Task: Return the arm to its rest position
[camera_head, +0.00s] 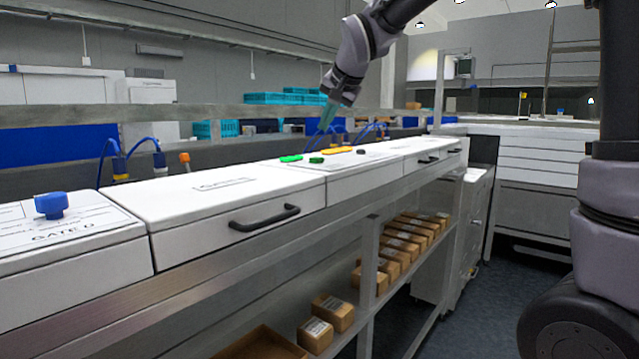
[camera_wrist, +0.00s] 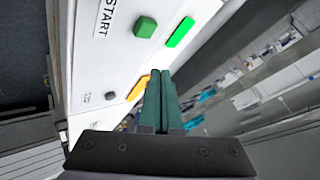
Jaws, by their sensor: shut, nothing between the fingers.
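My gripper (camera_head: 326,118) hangs from my arm above the far part of the white control panel. Its two green fingers are together with nothing between them, as the wrist view (camera_wrist: 161,74) shows. Below and beside it on the panel are a green button (camera_head: 316,160), a lit green strip (camera_head: 291,158), an orange-yellow strip (camera_head: 338,151) and a dark knob (camera_head: 361,152). The wrist view shows the green button (camera_wrist: 145,27) next to the word START.
A white cabinet with a black handle (camera_head: 264,217) and a blue knob (camera_head: 51,205) are nearer on the left. Cardboard boxes (camera_head: 333,312) sit on the shelf below. Blue hoses (camera_head: 140,146) rise behind the bench. The floor (camera_head: 412,318) to the right is clear.

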